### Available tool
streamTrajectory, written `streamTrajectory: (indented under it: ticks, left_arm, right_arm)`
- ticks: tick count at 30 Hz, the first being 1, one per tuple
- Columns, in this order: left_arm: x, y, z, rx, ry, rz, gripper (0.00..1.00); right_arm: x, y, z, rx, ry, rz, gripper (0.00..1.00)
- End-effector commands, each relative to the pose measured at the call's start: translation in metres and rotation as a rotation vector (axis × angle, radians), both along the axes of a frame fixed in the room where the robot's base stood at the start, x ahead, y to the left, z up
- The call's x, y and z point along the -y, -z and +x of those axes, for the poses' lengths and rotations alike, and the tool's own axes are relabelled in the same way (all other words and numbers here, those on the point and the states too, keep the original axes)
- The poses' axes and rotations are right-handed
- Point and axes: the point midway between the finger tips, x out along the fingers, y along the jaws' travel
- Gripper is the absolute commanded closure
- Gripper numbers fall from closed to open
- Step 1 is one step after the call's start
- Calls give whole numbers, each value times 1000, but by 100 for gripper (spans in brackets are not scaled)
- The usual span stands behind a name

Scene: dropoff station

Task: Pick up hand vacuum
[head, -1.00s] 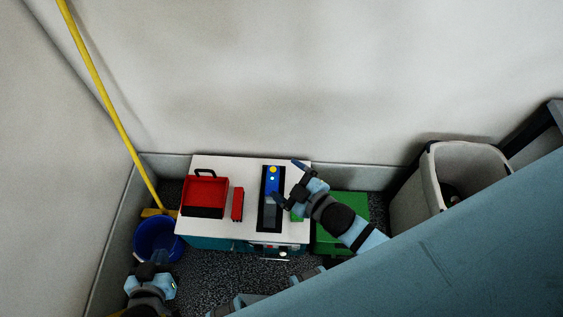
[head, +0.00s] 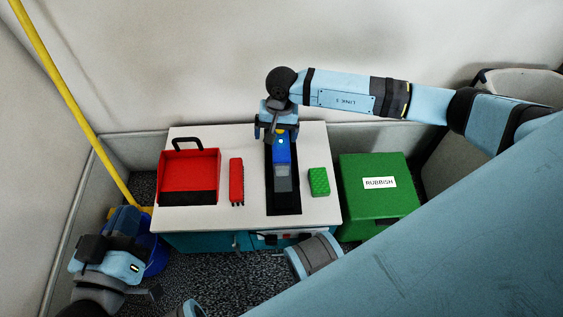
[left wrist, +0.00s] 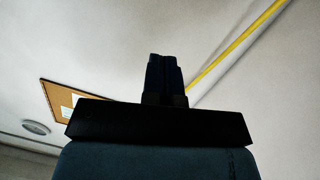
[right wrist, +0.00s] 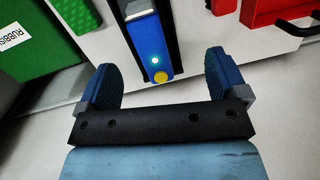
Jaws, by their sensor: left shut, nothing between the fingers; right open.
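The hand vacuum is blue and grey with a yellow button (head: 282,152) and lies on a black strip (head: 284,207) on the white tabletop. My right gripper (head: 277,133) is over its far end, coming from the back right. In the right wrist view, the vacuum (right wrist: 156,45) lies between the open, spread fingers of the right gripper (right wrist: 162,75), apart from both. My left gripper (head: 125,222) is at the lower left of the head view, away from the table; in the left wrist view its fingers (left wrist: 164,75) are shut together with nothing between them.
A red dustpan (head: 190,172) and a red brush (head: 236,181) lie left of the vacuum. A green sponge (head: 318,181) lies right of it. A green rubbish box (head: 377,205) stands right of the table. A blue bucket (head: 157,256) and yellow pole (head: 75,104) are at left.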

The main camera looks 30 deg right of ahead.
Motion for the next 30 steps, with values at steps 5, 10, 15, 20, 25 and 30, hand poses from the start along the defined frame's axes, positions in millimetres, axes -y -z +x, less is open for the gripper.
streamTrajectory:
  ticks: [5, 10, 15, 20, 25, 30]
  left_arm:
    - [2, 7, -1, 17, 12, -9, 100]
    - [0, 7, 2, 52, 13, 13, 100]
    - [-4, 8, 9, 125, 10, 57, 100]
    - [-8, 5, 15, 187, 8, 92, 100]
    - [-9, 6, 17, 216, 7, 111, 100]
    - [-12, 12, 21, 288, -1, 151, 100]
  right_arm:
    - [31, 10, 15, 38, -71, -135, 8]
    - [32, 30, 15, 37, -76, -141, 8]
    - [31, 65, 15, 36, -75, -141, 8]
    - [31, 89, 16, 39, -74, -138, 8]
    - [30, 100, 16, 38, -74, -137, 8]
    - [26, 126, 17, 38, -74, -136, 8]
